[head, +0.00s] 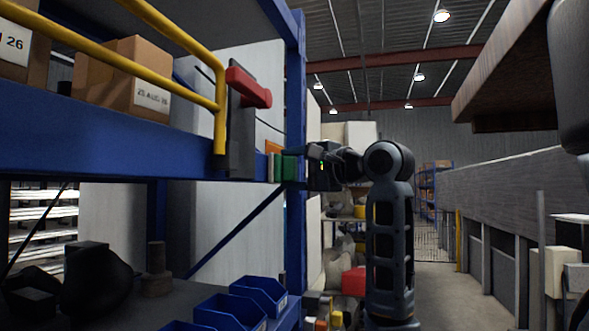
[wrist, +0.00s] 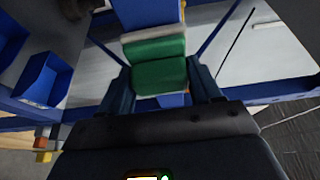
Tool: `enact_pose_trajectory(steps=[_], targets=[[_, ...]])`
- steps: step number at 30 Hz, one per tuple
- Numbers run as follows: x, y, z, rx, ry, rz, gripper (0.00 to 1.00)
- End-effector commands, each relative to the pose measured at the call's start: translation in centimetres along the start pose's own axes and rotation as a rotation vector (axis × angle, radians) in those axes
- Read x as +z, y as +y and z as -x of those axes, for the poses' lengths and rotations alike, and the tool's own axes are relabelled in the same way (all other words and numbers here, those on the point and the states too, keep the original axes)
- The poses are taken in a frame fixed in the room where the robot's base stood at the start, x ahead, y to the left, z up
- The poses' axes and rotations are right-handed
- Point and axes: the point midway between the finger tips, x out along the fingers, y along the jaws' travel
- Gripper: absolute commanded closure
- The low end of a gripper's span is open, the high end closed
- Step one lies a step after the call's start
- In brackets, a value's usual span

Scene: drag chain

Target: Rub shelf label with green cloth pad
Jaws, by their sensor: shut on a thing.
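My gripper (head: 303,167) is at the blue shelf upright, at the end of the blue shelf beam. In the wrist view my gripper (wrist: 162,82) has its fingers on both sides of a green cloth pad (wrist: 160,74) and is shut on it. The pad (head: 290,168) also shows in the head view, left of the gripper. A lighter green layer with a pale edge (wrist: 154,47) lies just beyond the pad, against the blue shelf. I cannot tell whether it touches the pad. No shelf label can be made out for certain; the pad may hide it.
A yellow rail (head: 220,110) and a grey post with a red handle (head: 250,87) stand left of the gripper. Dated cardboard boxes (head: 125,78) sit on the shelf. Blue bins (head: 258,296) lie below. The aisle (head: 440,280) to the right is open.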

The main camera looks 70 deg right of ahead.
Motion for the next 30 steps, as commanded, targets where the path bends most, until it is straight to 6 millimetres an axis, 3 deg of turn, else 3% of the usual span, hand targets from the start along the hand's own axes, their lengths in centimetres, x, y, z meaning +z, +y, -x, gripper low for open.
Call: enact_pose_trajectory(steps=[5, 21, 30], targets=[[0.0, 0.0, 0.3, 0.002, -0.006, 0.001, 0.61], [-2.0, 0.0, 4.8, 0.001, -0.003, 0.0, 0.61], [-2.2, 0.0, 5.5, 0.001, -0.003, 0.001, 0.61]])
